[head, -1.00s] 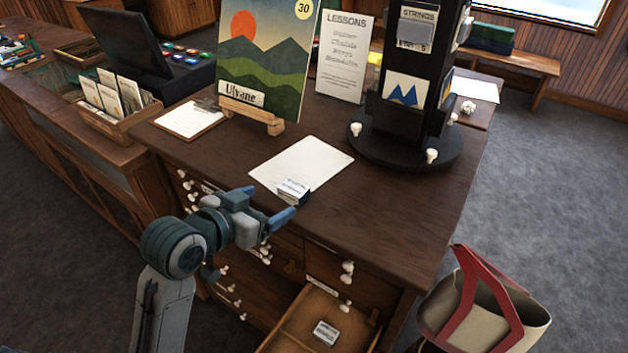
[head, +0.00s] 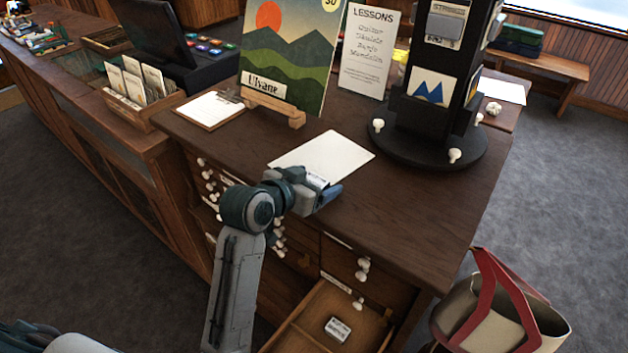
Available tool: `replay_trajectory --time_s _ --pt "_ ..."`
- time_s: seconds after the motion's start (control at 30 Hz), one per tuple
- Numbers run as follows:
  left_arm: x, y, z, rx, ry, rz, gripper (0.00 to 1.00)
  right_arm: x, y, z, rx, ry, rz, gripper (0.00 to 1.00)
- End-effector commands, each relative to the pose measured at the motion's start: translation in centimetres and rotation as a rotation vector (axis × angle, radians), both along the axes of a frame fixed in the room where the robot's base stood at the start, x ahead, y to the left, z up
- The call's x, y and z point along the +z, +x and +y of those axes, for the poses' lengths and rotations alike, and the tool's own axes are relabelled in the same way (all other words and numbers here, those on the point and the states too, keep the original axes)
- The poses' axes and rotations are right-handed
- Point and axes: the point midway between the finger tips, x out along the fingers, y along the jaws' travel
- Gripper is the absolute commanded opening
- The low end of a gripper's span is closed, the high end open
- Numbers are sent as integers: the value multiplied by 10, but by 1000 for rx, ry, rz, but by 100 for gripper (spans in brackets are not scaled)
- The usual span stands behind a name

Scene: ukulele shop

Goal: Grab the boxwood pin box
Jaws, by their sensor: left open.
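A small box with a white printed label (head: 316,181) is on the cabinet top at the front edge of a white sheet. My left gripper (head: 328,194) is at this box, its jaws open; its fingers and wrist hide much of the box. I cannot tell whether the fingers touch it. A second small white-labelled box (head: 338,329) lies in the open drawer (head: 312,318) below. The print on both is too small to read, so I cannot tell which is the boxwood pin box. My right gripper is not in view.
A black round-based display stand (head: 425,148) stands right of the white sheet (head: 335,155). A landscape picture (head: 285,60) and a clipboard (head: 208,109) are behind. The front right of the cabinet top (head: 420,210) is clear. A red-handled bag (head: 500,305) stands at right.

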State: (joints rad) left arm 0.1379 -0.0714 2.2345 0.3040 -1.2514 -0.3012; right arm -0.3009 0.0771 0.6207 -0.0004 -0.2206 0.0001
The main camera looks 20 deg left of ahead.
Motion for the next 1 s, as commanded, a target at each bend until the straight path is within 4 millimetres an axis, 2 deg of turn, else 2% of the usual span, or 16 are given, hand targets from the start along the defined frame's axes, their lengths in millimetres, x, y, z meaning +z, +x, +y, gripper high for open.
replay_trajectory --time_s 0.2,0.43,0.77,1.0 --pt "-1 1 0 1 1 -1 78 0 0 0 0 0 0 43" --pt "-1 0 0 1 1 0 33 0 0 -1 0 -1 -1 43" --pt "1 0 0 1 1 -1 32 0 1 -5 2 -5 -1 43" --pt "17 1 0 1 2 -6 32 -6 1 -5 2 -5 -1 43"
